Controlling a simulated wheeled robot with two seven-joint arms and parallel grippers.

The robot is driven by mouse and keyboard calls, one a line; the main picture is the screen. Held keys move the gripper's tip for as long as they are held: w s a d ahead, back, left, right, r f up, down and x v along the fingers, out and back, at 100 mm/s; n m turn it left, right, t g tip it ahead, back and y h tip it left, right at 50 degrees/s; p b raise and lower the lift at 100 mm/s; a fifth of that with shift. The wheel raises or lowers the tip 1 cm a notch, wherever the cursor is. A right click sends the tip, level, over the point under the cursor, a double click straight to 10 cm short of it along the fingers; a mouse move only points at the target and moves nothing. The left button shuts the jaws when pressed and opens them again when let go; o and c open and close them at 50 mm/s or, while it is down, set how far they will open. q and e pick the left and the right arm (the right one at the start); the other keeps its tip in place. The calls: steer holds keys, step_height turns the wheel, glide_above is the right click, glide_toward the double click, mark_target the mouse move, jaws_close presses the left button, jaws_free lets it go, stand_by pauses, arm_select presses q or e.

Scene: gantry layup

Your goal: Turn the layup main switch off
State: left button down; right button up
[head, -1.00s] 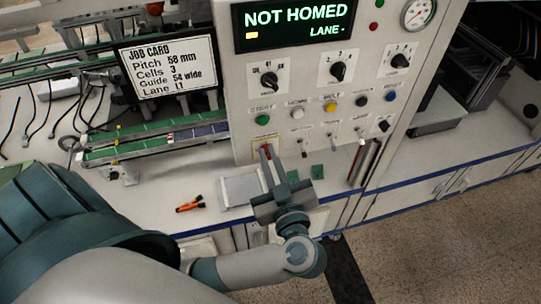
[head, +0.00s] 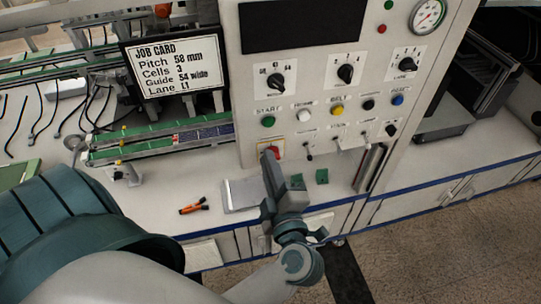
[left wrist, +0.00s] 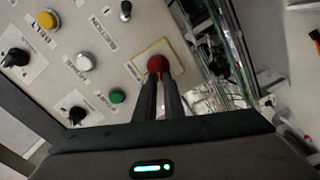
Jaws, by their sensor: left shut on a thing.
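The main switch is a red knob (head: 271,151) at the lower left of the control panel. In the left wrist view the red knob (left wrist: 157,63) sits on a yellow-edged plate, right at my fingertips. My left gripper (head: 268,164) reaches up to it from below and is shut on it; the fingers hide part of the knob. The fingers also show in the left wrist view (left wrist: 157,80). The panel display (head: 302,27) is dark and blank. My right gripper is not in view.
The panel (head: 240,110) carries several dials, coloured buttons and toggles close to my left gripper, including a green START button (head: 268,122). A job card screen (head: 174,67) stands to the left. An orange tool (head: 193,207) lies on the bench.

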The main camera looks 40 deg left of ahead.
arm_select(q)
steer(key=n+b, duration=0.1)
steer(key=n, duration=0.1)
steer(key=f+n+b, duration=0.1)
steer(key=n, duration=0.1)
steer(key=shift+s+n, duration=0.1)
steer(key=shift+n, duration=0.3)
steer(key=c, duration=1.9)
jaws_free()
steer(key=shift+o, duration=0.2)
steer(key=shift+r, duration=0.1)
steer(key=shift+d, duration=0.1)
